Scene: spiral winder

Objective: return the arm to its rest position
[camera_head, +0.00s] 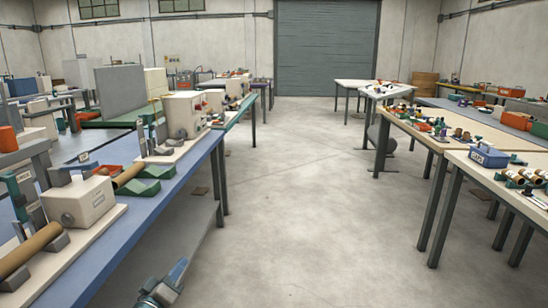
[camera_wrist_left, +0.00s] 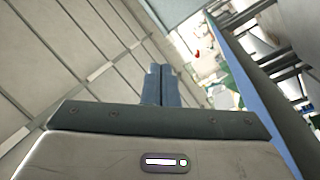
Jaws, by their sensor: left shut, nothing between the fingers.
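My left gripper (camera_head: 177,272) shows at the bottom of the head view, left of centre. It hangs over the aisle, to the right of the near blue-topped bench (camera_head: 140,205) and apart from it. In the left wrist view the two blue-grey fingers of the left gripper (camera_wrist_left: 162,72) stand side by side, shut with nothing between them. Most of the left arm is out of the picture. My right gripper shows in neither view.
A cream winder box (camera_head: 80,203) and a brown tube (camera_head: 30,250) sit on the left bench, with green trays (camera_head: 138,188) behind. Tables with a blue bin (camera_head: 489,157) and small parts stand at right. The concrete aisle (camera_head: 300,220) between is clear.

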